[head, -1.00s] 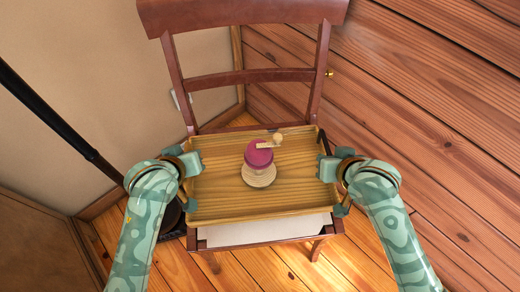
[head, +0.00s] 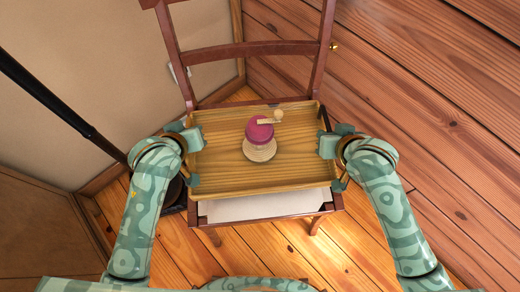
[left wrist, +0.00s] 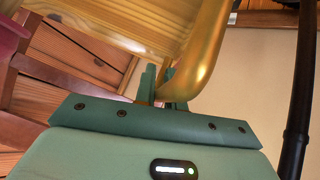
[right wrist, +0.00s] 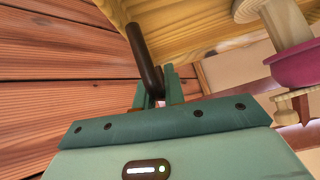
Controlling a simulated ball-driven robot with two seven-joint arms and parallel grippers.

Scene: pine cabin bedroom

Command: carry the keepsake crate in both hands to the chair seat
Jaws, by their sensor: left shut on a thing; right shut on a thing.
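The keepsake crate (head: 222,181) is a shallow wooden tray, held roughly level over the pale chair seat (head: 265,207). The seat's front strip shows below the crate; the rest is hidden, and I cannot tell whether they touch. A pink and wooden hand-crank grinder (head: 259,138) stands upright in the crate. My left gripper (head: 190,150) is shut on the crate's left handle, which looks golden in the left wrist view (left wrist: 203,55). My right gripper (head: 328,150) is shut on its right handle, dark brown in the right wrist view (right wrist: 143,58).
The brown wooden chair's backrest (head: 245,52) rises just behind the crate. A black pole (head: 55,105) slants at the left, its dark base close to the chair. A beige wall (head: 85,50) is at the left, and a plank wall (head: 430,90) is at the right.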

